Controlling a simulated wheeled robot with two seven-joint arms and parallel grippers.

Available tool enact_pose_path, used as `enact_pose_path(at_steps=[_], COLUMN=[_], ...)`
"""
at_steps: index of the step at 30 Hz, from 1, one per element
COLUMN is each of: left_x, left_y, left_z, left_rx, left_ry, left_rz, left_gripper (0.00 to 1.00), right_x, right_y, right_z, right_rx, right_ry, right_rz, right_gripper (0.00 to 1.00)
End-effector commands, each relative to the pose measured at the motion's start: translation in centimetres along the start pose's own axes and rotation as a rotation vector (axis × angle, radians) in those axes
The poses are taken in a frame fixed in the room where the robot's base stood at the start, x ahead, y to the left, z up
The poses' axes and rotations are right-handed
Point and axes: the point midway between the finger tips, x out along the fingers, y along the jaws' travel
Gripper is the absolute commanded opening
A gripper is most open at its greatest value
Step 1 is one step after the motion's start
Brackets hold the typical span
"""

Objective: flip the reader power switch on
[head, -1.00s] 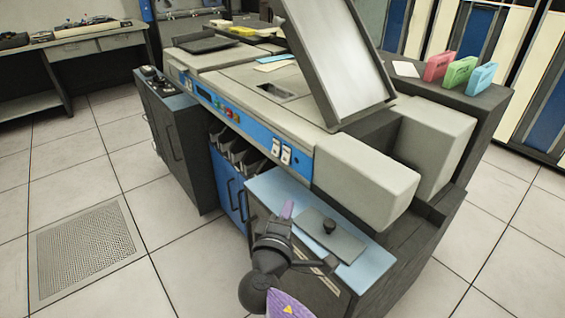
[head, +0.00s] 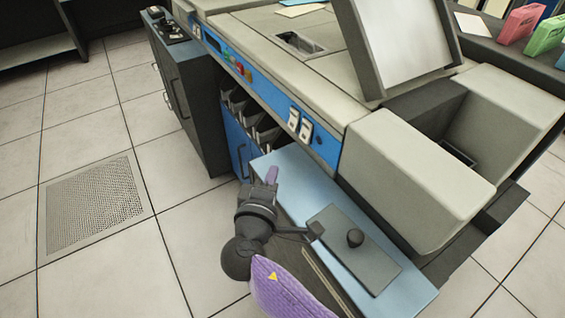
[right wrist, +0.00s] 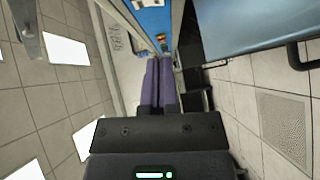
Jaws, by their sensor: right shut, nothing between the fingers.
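The reader is a large grey machine with a blue front panel (head: 262,92). Two white rocker switches, one (head: 293,119) left of the other (head: 306,128), sit side by side on the panel's right part. Which one is the power switch, and how each is set, I cannot tell. My right gripper (head: 272,175) is shut and empty, below and a little left of the switches and apart from them, over the light blue ledge. In the right wrist view its purple fingers (right wrist: 157,82) lie together, with part of the blue panel (right wrist: 152,18) beyond. My left gripper is not in view.
A grey box-shaped housing (head: 410,175) juts out right of the switches. Coloured buttons (head: 240,69) sit further left on the panel. The tiled floor at left is clear.

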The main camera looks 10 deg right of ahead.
Motion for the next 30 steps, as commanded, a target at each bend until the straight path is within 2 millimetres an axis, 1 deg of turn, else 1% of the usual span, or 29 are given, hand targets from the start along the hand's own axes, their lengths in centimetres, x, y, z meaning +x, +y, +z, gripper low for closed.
enact_pose_path(at_steps=[1,3,11,12,15,19,30], left_x=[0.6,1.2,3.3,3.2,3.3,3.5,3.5], left_y=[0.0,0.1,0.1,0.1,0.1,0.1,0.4], left_z=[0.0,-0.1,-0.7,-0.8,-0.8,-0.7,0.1], left_rx=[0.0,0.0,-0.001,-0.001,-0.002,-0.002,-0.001], left_ry=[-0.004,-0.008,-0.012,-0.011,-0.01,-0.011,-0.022], left_rz=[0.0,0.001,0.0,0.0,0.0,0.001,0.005], left_gripper=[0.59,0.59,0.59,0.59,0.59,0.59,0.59], right_x=[1.1,2.7,8.3,8.8,9.9,10.7,10.9], right_y=[-0.3,-0.4,-0.5,-0.3,-0.2,-0.1,0.0], right_z=[0.1,0.1,0.1,0.7,1.8,2.6,2.9], right_rx=[-0.001,-0.002,-0.001,-0.001,-0.001,0.0,0.0], right_ry=[-0.001,-0.002,-0.002,-0.003,-0.002,0.0,0.0], right_rz=[0.002,0.003,0.001,0.0,0.0,0.0,0.001], right_gripper=[0.0,0.0,0.0,0.0,0.0,0.0,0.0])
